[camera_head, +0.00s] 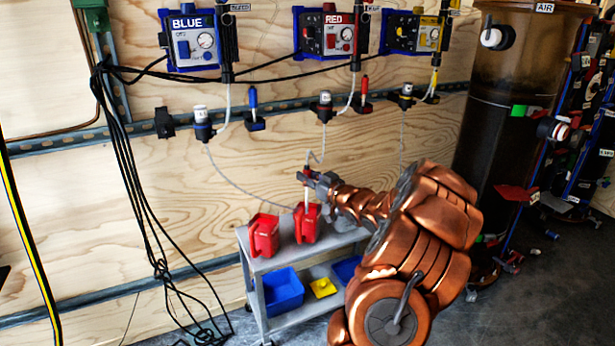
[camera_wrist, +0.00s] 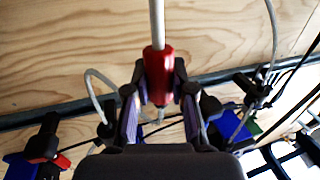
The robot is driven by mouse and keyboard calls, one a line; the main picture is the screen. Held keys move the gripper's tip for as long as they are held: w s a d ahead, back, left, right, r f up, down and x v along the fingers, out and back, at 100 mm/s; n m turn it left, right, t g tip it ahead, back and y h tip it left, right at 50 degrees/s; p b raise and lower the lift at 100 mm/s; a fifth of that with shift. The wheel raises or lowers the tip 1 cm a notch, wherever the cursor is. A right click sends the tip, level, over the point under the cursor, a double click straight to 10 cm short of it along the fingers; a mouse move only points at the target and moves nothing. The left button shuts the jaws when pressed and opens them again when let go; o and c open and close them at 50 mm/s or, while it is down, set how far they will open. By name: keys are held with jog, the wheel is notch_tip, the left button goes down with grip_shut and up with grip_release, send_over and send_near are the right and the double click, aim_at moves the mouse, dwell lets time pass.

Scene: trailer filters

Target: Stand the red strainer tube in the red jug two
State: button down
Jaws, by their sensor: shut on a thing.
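The red strainer tube has a red head and a thin white stem. In the wrist view its red head (camera_wrist: 158,75) is between the two fingers of my gripper (camera_wrist: 160,95), which is shut on it. In the head view my gripper (camera_head: 311,176) is above the right red jug (camera_head: 306,226), and the white stem (camera_head: 306,197) points down at its mouth. The stem's lower end is hidden, so I cannot tell how deep it is. Another red jug (camera_head: 264,236) stands to the left. I cannot read which jug is number two.
The jugs stand on the top of a grey cart (camera_head: 279,262). Blue bins (camera_head: 284,291) and a yellow container (camera_head: 322,288) are on its lower shelf. Behind is a plywood wall with blue, red (camera_head: 331,34) and yellow control boxes and hanging thin hoses. A dark tank (camera_head: 510,110) stands right.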

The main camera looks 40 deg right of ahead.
jog(key=shift+f, duration=0.7)
dwell(0.5)
jog(key=c, duration=0.9)
grip_release()
jog(key=s, duration=1.2)
jog(key=shift+a, duration=0.45)
